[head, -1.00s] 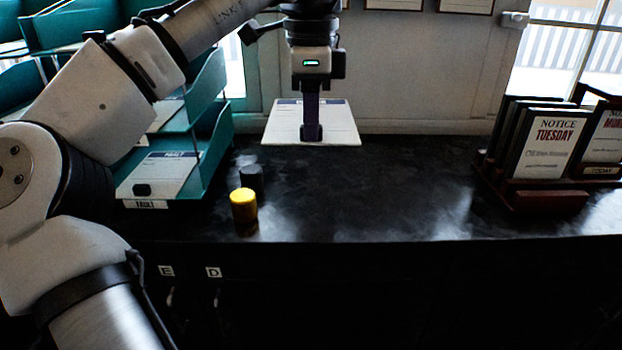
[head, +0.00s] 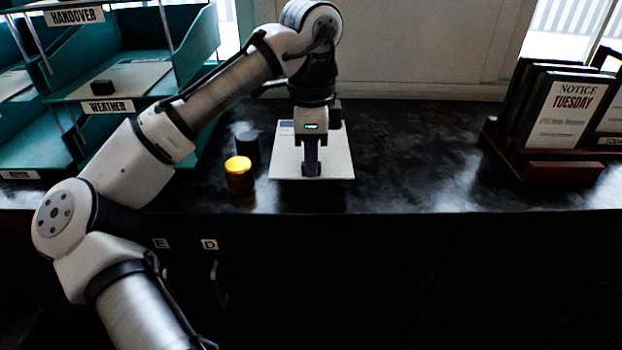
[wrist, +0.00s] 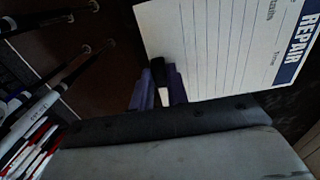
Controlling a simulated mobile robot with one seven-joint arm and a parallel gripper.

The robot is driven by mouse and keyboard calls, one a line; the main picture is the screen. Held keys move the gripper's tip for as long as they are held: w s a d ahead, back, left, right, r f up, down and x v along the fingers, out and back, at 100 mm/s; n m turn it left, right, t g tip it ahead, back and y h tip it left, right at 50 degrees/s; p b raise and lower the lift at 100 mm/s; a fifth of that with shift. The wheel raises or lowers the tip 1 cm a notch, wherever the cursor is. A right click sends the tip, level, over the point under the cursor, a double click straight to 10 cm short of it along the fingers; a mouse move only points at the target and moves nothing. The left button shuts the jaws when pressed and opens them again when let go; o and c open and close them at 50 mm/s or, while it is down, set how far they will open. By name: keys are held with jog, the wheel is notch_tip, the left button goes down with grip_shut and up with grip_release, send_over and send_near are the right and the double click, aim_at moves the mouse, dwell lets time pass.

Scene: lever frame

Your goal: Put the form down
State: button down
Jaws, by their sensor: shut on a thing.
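The form is a white lined sheet (head: 338,160) with a dark blue header band. In the wrist view the form (wrist: 225,50) reads REPAIR. My gripper (head: 312,170) is shut on the form's near edge, and its purple fingers (wrist: 160,88) show at that edge in the wrist view. The form lies roughly flat, over the black counter (head: 420,160). I cannot tell for certain whether it touches the counter or hangs a little above it.
A yellow-topped cylinder (head: 239,177) and a dark cylinder (head: 247,148) stand just left of the form. Teal tray shelves (head: 190,50) fill the left, one labelled WEATHER. A wooden rack of notice cards (head: 560,170) stands at right. The counter between form and rack is clear.

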aim_at(311, 198)
jog(key=shift+f, duration=2.5)
jog(key=shift+f, duration=0.15)
jog(key=c, duration=1.4)
grip_release()
notch_tip(311, 198, up, 12)
jog(key=shift+r, duration=0.2)
